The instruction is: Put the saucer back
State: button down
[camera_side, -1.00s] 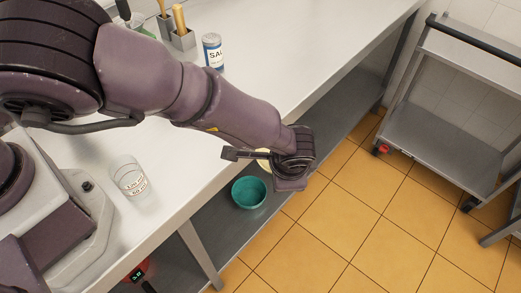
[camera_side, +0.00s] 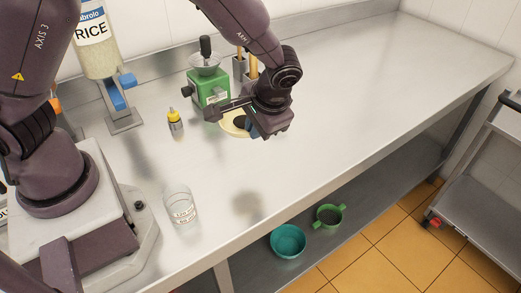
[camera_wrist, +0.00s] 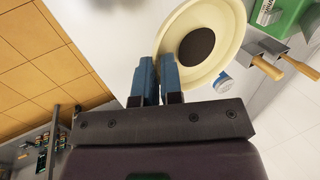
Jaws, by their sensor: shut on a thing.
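The cream saucer (camera_side: 231,128) with a dark round centre shows partly behind my gripper (camera_side: 250,131) in the side view. In the wrist view the saucer (camera_wrist: 230,55) is in front of the fingers, and its near rim is between the blue fingertips of my gripper (camera_wrist: 161,72). My gripper is shut on that rim. The saucer is held above the steel counter (camera_side: 330,115), and a soft shadow lies on the counter below and in front. The wrist hides part of the saucer in the side view.
A green grinder (camera_side: 209,90) and metal utensil holders (camera_side: 240,68) stand behind my gripper. A yellow-capped bottle (camera_side: 175,123) and a glass (camera_side: 179,205) stand to the left. A teal bowl (camera_side: 288,241) and green two-handled cup (camera_side: 329,216) sit on the lower shelf. The counter's right is clear.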

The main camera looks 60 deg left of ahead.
jog(key=s+a+n+g, duration=0.1)
jog(key=s+a+n, duration=0.25)
jog(key=s, duration=0.25)
send_over(271, 156)
jog(key=d, duration=0.1)
jog(key=f, duration=0.9)
jog(key=shift+s+d, duration=0.15)
jog(key=shift+s, duration=0.25)
jog(key=shift+w+f, duration=0.35)
jog(key=shift+w, duration=0.05)
jog(key=shift+w+f, duration=0.2)
jog(key=shift+f, duration=1.6)
jog(key=shift+f, duration=0.15)
jog(key=c, duration=1.3)
grip_release()
jog(key=v, duration=1.2)
jog(key=shift+w+r, duration=0.2)
jog(key=shift+w, duration=0.05)
